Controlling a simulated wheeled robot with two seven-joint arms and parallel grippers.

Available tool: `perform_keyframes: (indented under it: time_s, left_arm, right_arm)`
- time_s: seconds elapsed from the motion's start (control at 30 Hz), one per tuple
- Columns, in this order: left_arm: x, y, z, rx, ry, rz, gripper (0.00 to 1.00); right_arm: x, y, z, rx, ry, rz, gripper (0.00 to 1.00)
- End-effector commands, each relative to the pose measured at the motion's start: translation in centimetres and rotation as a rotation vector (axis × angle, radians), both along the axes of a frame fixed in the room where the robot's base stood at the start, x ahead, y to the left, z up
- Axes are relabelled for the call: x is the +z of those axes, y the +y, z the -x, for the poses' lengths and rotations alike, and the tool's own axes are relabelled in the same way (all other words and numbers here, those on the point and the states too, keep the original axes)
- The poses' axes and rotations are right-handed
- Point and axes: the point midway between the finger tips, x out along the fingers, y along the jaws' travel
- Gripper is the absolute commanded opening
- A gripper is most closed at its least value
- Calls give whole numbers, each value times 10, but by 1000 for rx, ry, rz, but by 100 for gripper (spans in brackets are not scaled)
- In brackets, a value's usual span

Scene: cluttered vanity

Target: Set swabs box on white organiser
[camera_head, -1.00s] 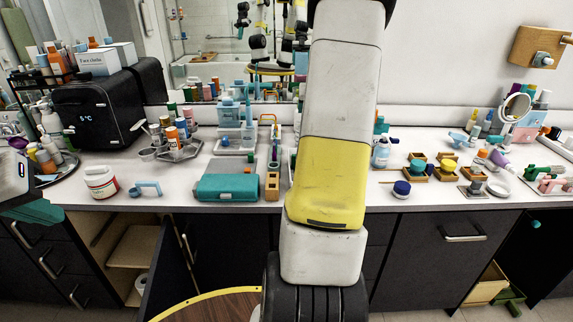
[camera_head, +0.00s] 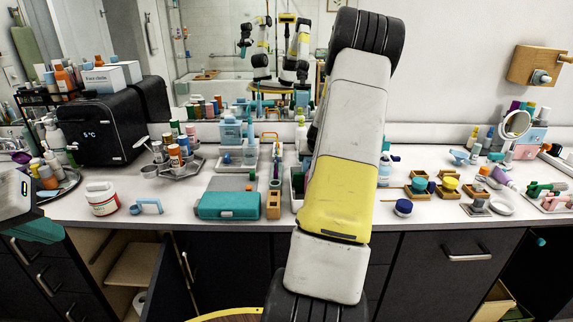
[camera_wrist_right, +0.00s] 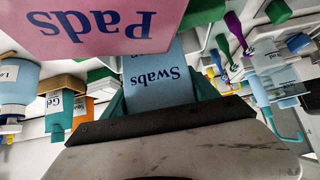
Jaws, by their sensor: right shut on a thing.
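In the right wrist view, a light blue box marked Swabs (camera_wrist_right: 158,82) is between the teal fingers of my right gripper (camera_wrist_right: 160,98), which is shut on it. A pink box marked Pads (camera_wrist_right: 100,25) is close to the camera and covers part of the view; I cannot tell whether it touches the swabs box. My right gripper is hidden behind my forearm in the head view. A white tray-like organiser (camera_head: 297,203) shows partly beside my forearm; I cannot tell if it is the task's one. My left gripper (camera_head: 32,230) is at the left edge, partly cut off.
A teal case (camera_head: 229,206) and a small wooden block (camera_head: 273,206) sit at the counter's front. A white jar (camera_head: 102,198) and a light blue handle-shaped piece (camera_head: 147,206) are left of them. Wooden holders and a round mirror (camera_head: 517,124) crowd the right. An open cabinet door is below.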

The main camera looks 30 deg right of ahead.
Motion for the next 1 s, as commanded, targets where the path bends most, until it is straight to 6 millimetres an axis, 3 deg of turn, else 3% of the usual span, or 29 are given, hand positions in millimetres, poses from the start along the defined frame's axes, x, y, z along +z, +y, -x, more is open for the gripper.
perform_keyframes:
  time_s: [0.27,0.6,0.63,0.7,0.73,1.0]
  left_arm:
    - [0,0,0,0,0,0,0]
    - [0,0,0,0,0,0,0]
    - [0,0,0,0,0,0,0]
    - [0,0,0,0,0,0,0]
    - [0,0,0,0,0,0,0]
    - [0,0,0,0,0,0,0]
  right_arm:
    - [-35,0,0,-1,1,-3,27]
    - [-38,0,0,0,0,0,27]
    - [-38,0,0,0,0,0,72]
    - [-38,0,0,0,0,0,86]
    - [-38,0,0,0,0,0,90]
    - [-38,0,0,0,0,0,90]
